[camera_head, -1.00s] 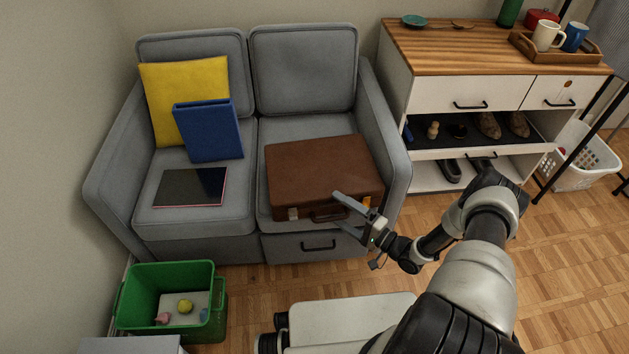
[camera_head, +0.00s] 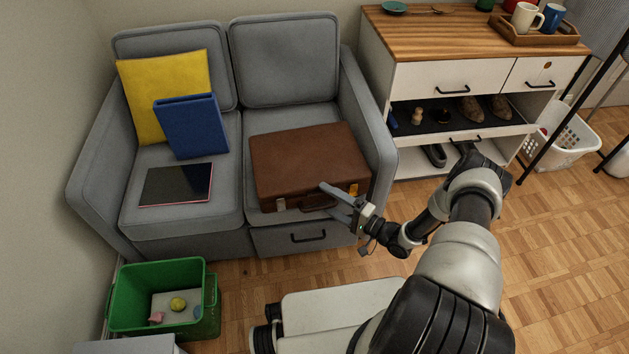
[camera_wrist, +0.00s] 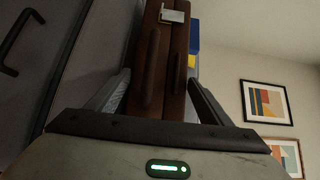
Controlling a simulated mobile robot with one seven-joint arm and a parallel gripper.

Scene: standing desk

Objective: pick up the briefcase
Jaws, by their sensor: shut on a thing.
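The brown briefcase (camera_head: 308,158) lies flat on the right seat of the grey sofa (camera_head: 185,222), its handle and latches facing the front. My gripper (camera_head: 328,197) is at the front edge of the briefcase, right of its middle, and is shut on it. In the wrist view the briefcase (camera_wrist: 174,60) shows between the two fingers of my gripper (camera_wrist: 158,88), with its handle (camera_wrist: 149,72) facing the camera. The exact contact of the fingertips is hidden. I see no gap between the briefcase and the seat.
A dark tablet (camera_head: 177,184), a blue binder (camera_head: 192,127) and a yellow cushion (camera_head: 140,90) are on the left seat. The sofa's right armrest (camera_head: 368,120) is close to the briefcase. A green bin (camera_head: 125,310) stands on the floor. A wood-topped cabinet (camera_head: 430,38) stands at right.

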